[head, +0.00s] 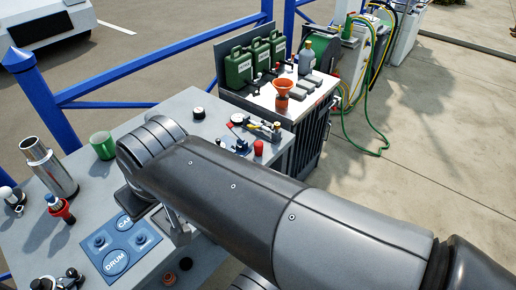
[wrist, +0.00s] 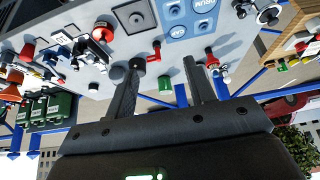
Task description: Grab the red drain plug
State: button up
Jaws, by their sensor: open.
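A small red piece with a bent shape (wrist: 155,51), which may be the red drain plug, lies on the grey bench top in the wrist view. It shows between and beyond my fingertips, apart from them. My gripper (wrist: 164,68) is open and empty above the bench. In the head view my arm covers that piece and most of my gripper. A red cylinder (head: 259,147) stands near the bench's right edge; it also shows in the wrist view (wrist: 103,31). Another red piece with a blue-and-white part (head: 61,209) is at the left. I cannot tell for certain which is the plug.
A blue board with round pieces (head: 117,245) lies near the bench front. A steel flask (head: 48,168) and green cup (head: 102,145) stand at the left. Small fittings (head: 240,140) crowd the right. A cabinet (head: 268,95) holds green cans and an orange funnel.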

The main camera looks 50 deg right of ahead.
jog(key=shift+o, duration=0.6)
jog(key=shift+w+d, duration=0.1)
jog(key=w+d+m+g, duration=0.1)
jog(key=w+d, duration=0.6)
jog(key=d, duration=0.2)
jog(key=m+g, duration=0.3)
jog(key=m, duration=0.1)
send_over(259, 143)
jog(key=shift+h, duration=0.3)
jog(key=f, duration=1.6)
jog(key=shift+s+a+f, duration=0.15)
jog(key=shift+s+f, duration=0.05)
jog(key=shift+s, duration=0.15)
jog(key=shift+w+d+f, duration=0.1)
jog(key=shift+w+f, duration=0.05)
jog(key=shift+f, duration=0.85)
jog(key=shift+w+d+f, duration=0.1)
jog(key=shift+w+f, duration=0.05)
jog(key=shift+f, duration=0.8)
jog(key=shift+w+f, duration=0.15)
jog(key=shift+f, duration=0.85)
jog(key=shift+c, duration=0.4)
jog(key=shift+n, duration=0.3)
jog(key=c, duration=1)
